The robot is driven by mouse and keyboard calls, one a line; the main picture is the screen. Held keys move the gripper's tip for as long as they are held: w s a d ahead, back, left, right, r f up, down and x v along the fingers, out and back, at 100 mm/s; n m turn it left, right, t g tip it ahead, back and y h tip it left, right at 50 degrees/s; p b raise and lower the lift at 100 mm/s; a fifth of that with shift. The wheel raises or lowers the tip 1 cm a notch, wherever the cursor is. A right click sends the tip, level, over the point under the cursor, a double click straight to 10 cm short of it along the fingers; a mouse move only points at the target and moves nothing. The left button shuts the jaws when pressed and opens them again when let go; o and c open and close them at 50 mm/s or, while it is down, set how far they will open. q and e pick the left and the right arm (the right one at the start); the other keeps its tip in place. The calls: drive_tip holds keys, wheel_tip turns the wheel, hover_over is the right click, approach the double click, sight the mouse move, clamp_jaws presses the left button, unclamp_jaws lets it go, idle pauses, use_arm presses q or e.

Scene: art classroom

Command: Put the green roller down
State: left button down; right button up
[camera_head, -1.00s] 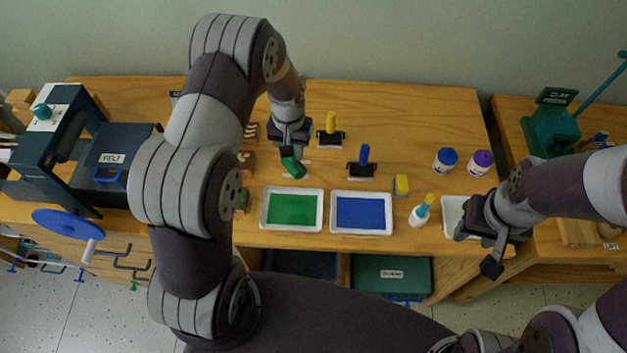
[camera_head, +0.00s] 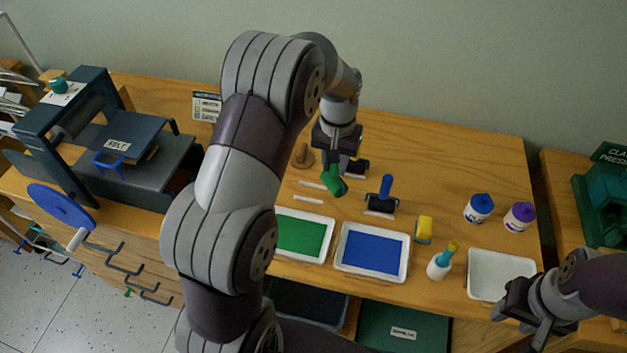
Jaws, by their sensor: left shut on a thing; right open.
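The green roller (camera_head: 334,182) is held by my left gripper (camera_head: 338,158), which is shut on it, with its green part hanging below the jaws. It appears to be above the table, though its exact height is hard to tell. Short white strips (camera_head: 310,184) lie on the table just left of it. The blue-handled roller (camera_head: 384,193) stands to its right. Another black roller (camera_head: 358,167) is partly hidden behind my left gripper. My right gripper (camera_head: 528,325) is open at the table's front right, by the empty white tray (camera_head: 500,298).
A green paint tray (camera_head: 331,247) and a blue paint tray (camera_head: 344,262) lie in front of the rollers. A yellow sponge (camera_head: 424,229), a glue bottle (camera_head: 439,264) and two jars (camera_head: 479,208) stand to the right. A press (camera_head: 150,165) fills the left end.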

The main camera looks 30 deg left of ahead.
use_arm(q)
drive_tip(key=w+a+f+p, duration=0.1)
drive_tip(key=w+a+f, duration=0.1)
drive_tip(key=a+f, duration=0.5)
drive_tip(key=shift+w+a+f+p, duration=0.15)
drive_tip(key=shift+a+f+p, duration=0.2)
drive_tip(key=shift+f, duration=0.45)
drive_tip(key=shift+f, duration=0.1)
drive_tip(key=c, duration=0.9)
unclamp_jaws()
drive_tip(key=shift+d, duration=0.1)
